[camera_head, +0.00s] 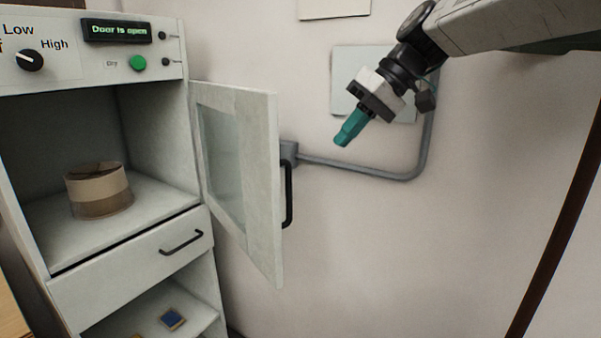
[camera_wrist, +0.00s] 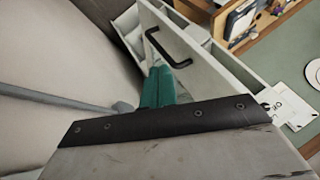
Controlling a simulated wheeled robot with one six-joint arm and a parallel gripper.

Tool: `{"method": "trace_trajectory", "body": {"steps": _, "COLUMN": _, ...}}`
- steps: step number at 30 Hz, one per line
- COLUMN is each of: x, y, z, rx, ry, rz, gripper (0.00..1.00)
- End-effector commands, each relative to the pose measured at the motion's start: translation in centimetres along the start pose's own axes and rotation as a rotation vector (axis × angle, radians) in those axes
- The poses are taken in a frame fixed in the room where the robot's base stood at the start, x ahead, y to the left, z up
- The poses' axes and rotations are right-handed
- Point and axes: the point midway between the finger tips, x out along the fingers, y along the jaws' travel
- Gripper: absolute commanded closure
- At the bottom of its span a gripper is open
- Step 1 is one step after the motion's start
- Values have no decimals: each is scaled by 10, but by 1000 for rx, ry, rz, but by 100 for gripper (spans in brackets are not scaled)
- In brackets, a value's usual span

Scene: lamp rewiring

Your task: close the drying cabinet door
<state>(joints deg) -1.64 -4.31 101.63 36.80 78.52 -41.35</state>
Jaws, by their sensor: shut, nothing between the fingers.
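The drying cabinet (camera_head: 130,240) stands at the left in the head view. Its door (camera_head: 262,185) is hinged on the cabinet's right side and swung wide open. The door has a glass pane and a black bar handle (camera_head: 288,194) near its free edge. A display (camera_head: 117,31) reads "Door is open". My gripper (camera_head: 343,139), with teal fingers, is shut and empty, to the right of the door and apart from the handle. In the wrist view the teal fingers (camera_wrist: 158,88) are together, with the door handle (camera_wrist: 167,48) beyond them.
A beige and brown drum (camera_head: 99,190) sits inside the cabinet. Below are a drawer (camera_head: 135,265) and a shelf with a small blue item (camera_head: 172,319). A grey wall pipe (camera_head: 375,173) runs behind my gripper. The wrist view shows a green surface (camera_wrist: 290,62) at the right.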

Motion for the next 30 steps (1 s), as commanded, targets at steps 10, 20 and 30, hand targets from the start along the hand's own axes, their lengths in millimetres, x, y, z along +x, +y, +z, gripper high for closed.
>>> {"method": "trace_trajectory", "body": {"steps": 10, "x": 47, "y": 0, "z": -5, "rx": -12, "ry": 2, "rz": -10, "gripper": 100}}
{"method": "trace_trajectory", "body": {"steps": 20, "x": 106, "y": -13, "z": -5, "rx": -15, "ry": 4, "rz": -8, "gripper": 100}}
{"method": "trace_trajectory", "body": {"steps": 30, "x": 118, "y": -35, "z": -5, "rx": -10, "ry": 6, "rz": -6, "gripper": 100}}
